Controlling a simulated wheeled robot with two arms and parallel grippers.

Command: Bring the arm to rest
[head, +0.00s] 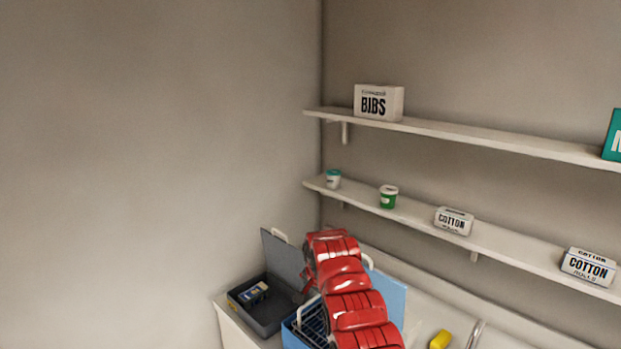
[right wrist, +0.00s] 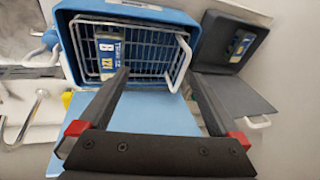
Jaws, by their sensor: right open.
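My right arm (head: 345,290), red and jointed, reaches over the counter in the head view and covers part of the blue box. In the right wrist view my right gripper (right wrist: 159,75) is open, its two dark fingers apart with nothing between them. It points at the blue box (right wrist: 66,50), which holds a white wire basket (right wrist: 150,62). A blue and yellow packet marked B (right wrist: 108,52) is in the basket, near the left finger. In the head view the gripper's fingers are largely hidden by the arm. My left gripper is not in view.
An open grey case (head: 263,322) with a packet (head: 254,292) inside stands beside the blue box (head: 288,333). A yellow item (head: 440,340) lies right, near a metal faucet (head: 475,333). Wall shelves hold a bibs box (head: 379,103), small tubs and cotton boxes (head: 454,221).

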